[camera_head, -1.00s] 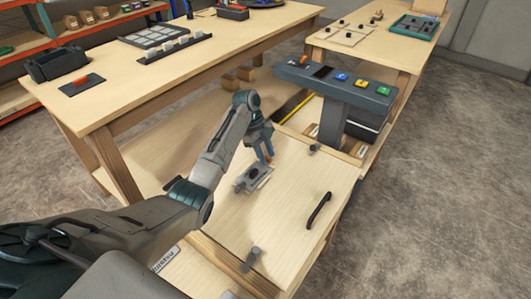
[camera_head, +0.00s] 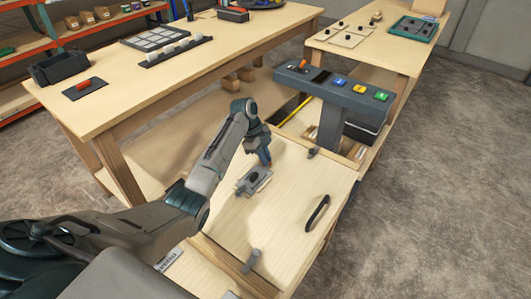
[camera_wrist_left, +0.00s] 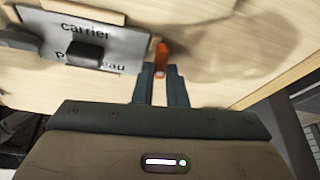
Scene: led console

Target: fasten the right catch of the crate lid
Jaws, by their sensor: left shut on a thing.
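The pale wooden crate lid (camera_head: 290,190) fills the lower middle of the head view, with a black bar handle (camera_head: 317,213) on its right part. One grey catch (camera_head: 313,152) is at the lid's far edge and another grey catch (camera_head: 252,260) at its near edge. My left gripper (camera_head: 266,163) points down over the far part of the lid. In the left wrist view its fingers (camera_wrist_left: 161,85) are shut on a small orange piece (camera_wrist_left: 161,55). What this piece belongs to is unclear. My right gripper is not in view.
A grey plate with a dark knob (camera_head: 253,181) lies beside my left gripper; the wrist view shows lettering on this plate (camera_wrist_left: 120,38). A dark console (camera_head: 335,88) with coloured buttons stands beyond the lid. A workbench (camera_head: 120,100) is at the left.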

